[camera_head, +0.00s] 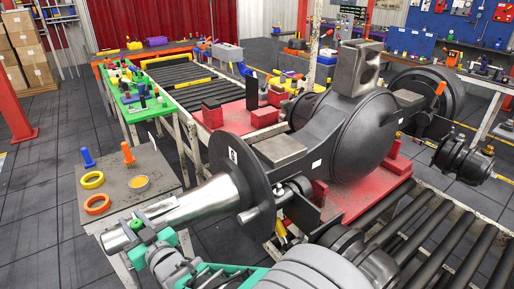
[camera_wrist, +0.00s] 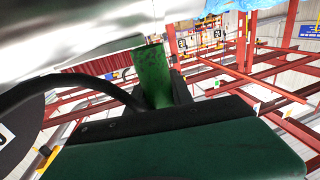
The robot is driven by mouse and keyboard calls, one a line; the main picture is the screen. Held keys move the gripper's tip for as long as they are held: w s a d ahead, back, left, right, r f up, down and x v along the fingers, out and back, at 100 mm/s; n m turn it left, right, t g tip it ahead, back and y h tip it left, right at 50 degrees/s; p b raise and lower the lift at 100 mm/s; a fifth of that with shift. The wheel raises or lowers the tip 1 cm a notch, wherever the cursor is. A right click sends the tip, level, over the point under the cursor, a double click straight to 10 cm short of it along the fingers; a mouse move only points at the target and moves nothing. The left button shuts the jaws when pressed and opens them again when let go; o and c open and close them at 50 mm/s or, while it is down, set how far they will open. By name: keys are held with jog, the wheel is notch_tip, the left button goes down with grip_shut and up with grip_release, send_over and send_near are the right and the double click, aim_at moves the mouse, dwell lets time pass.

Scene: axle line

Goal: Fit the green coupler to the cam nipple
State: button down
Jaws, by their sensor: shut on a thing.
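The green coupler (camera_wrist: 152,76) is a short green cylinder in the wrist view. It stands up from between the dark jaws of my gripper (camera_wrist: 163,96), which is shut on it. Its upper end is close below the shiny silver axle spindle; I cannot tell whether they touch. In the head view my gripper (camera_head: 150,234) is at the outer end of the silver spindle (camera_head: 190,203), and a bit of the green coupler (camera_head: 136,225) shows there. I cannot make out the cam nipple for certain in either view.
The large grey axle housing (camera_head: 368,130) rests on red supports over the rollers. A dark disc (camera_head: 240,170) sits at the spindle's inner end. A small table (camera_head: 115,190) with yellow and orange rings stands left of the spindle. A dark curved bar (camera_wrist: 75,85) is left of the coupler.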

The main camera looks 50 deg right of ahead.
jog(key=d+m+h, duration=0.1)
jog(key=d, duration=0.2)
jog(key=d+r+h+b, duration=0.1)
jog(key=d+h, duration=0.1)
jog(key=d, duration=0.2)
jog(key=w+d+r+m+h, duration=0.1)
jog(key=d, duration=0.3)
jog(key=shift+m+g, duration=0.3)
jog(key=d+m+h, duration=0.1)
jog(key=d, duration=0.3)
jog(key=s+d+r+m+g+h+b, duration=0.1)
jog(key=d+h, duration=0.1)
jog(key=d, duration=0.2)
jog(key=s+d+r+m+h, duration=0.1)
jog(key=d, duration=0.3)
jog(key=shift+s+d+r+g+h+b, duration=0.15)
jog(key=shift+g+h+b, duration=0.15)
jog(key=shift+h, duration=0.1)
jog(key=s+d+r+m+g+h+b, duration=0.1)
jog(key=s+d+r+m+g+h, duration=0.1)
jog(key=s+d, duration=0.4)
jog(key=s+d+r+m+g+h+b, duration=0.1)
jog(key=s+d, duration=0.5)
jog(key=d, duration=0.7)
jog(key=r+m+g+h, duration=0.1)
jog(key=m+g+h, duration=0.1)
jog(key=g+h, duration=0.1)
jog(key=shift+s+d+r+m, duration=0.35)
jog(key=shift+s+r+m, duration=0.05)
